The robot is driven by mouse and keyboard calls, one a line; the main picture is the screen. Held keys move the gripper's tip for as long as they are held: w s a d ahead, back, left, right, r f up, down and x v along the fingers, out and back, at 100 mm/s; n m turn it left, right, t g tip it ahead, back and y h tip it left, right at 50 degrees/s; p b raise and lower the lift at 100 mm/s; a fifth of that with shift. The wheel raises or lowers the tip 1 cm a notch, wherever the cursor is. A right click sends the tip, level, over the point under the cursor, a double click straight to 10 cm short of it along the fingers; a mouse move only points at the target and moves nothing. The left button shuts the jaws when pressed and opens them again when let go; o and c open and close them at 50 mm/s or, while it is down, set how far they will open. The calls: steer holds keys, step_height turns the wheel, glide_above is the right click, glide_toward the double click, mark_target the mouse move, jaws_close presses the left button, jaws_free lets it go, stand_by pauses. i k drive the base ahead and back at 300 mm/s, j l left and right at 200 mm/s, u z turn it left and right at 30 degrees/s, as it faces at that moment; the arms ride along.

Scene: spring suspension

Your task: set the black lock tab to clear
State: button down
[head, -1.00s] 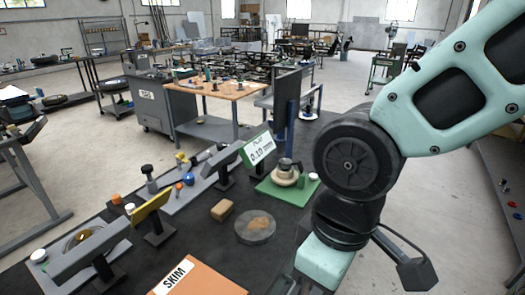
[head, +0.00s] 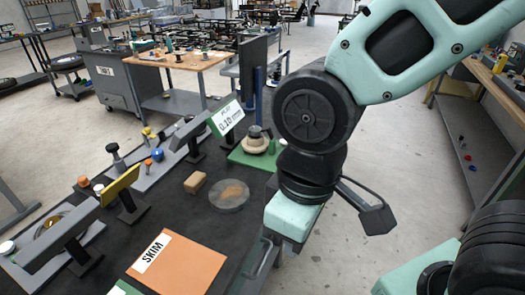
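I cannot single out the black lock tab for sure. A black-topped knob (head: 113,149) stands upright on the long grey fixture (head: 148,178) at the left of the bench, near a blue ball knob (head: 157,155) and an orange knob. My gripper's mint-green housing (head: 293,216) points down at the right edge of the bench, well right of the fixture. Its fingertips cannot be made out, so I cannot tell whether it is open or shut. I see nothing held.
On the dark bench (head: 185,216) lie a tan block (head: 195,182), a clear round dish (head: 230,196) and an orange SKIM board (head: 185,268). A sign reading 0.10 mm (head: 226,119) and a green base with round pieces (head: 240,158) stand behind.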

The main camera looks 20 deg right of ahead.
mark_target(269, 132)
steer(key=i+l+u, duration=0.1)
steer(key=i+l, duration=0.2)
steer(key=i+l+u, duration=0.1)
steer(key=i+l, duration=0.15)
steer(key=l, duration=0.15)
steer(key=i+l+u, duration=0.1)
steer(key=i+l, duration=0.15)
steer(key=l, duration=0.15)
